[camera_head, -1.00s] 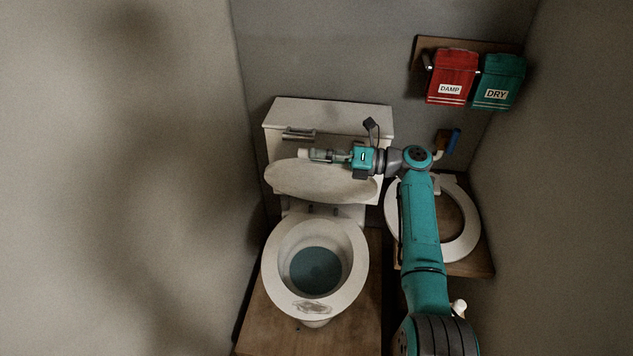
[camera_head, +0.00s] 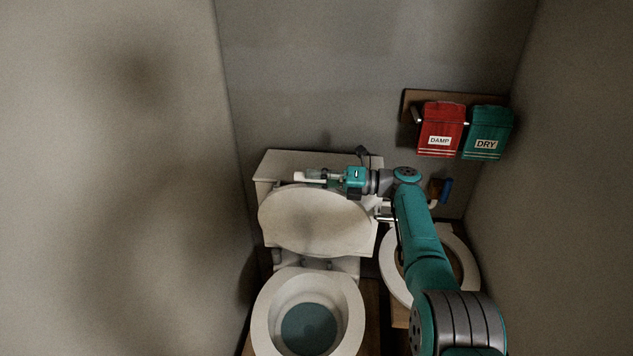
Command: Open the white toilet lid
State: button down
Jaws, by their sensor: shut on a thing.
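The white toilet lid (camera_head: 315,222) stands raised, close to upright, in front of the tank. Its inner face shows and the toilet bowl (camera_head: 262,312) below it is uncovered, with blue-grey water inside. My gripper (camera_head: 310,177) reaches in from the right and lies across the top edge of the lid. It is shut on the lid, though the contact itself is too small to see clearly. My teal arm (camera_head: 422,255) comes up from the lower right.
The white tank (camera_head: 264,165) stands behind the lid against the back wall. A separate white seat ring (camera_head: 468,262) lies on a wooden board at the right, partly behind my arm. Red (camera_head: 441,128) and green (camera_head: 488,132) towels hang on the wall. Side walls are close on both sides.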

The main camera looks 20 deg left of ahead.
jog(key=shift+w, duration=0.15)
dwell(0.3)
jog(key=c, duration=1.2)
grip_release()
jog(key=v, duration=1.2)
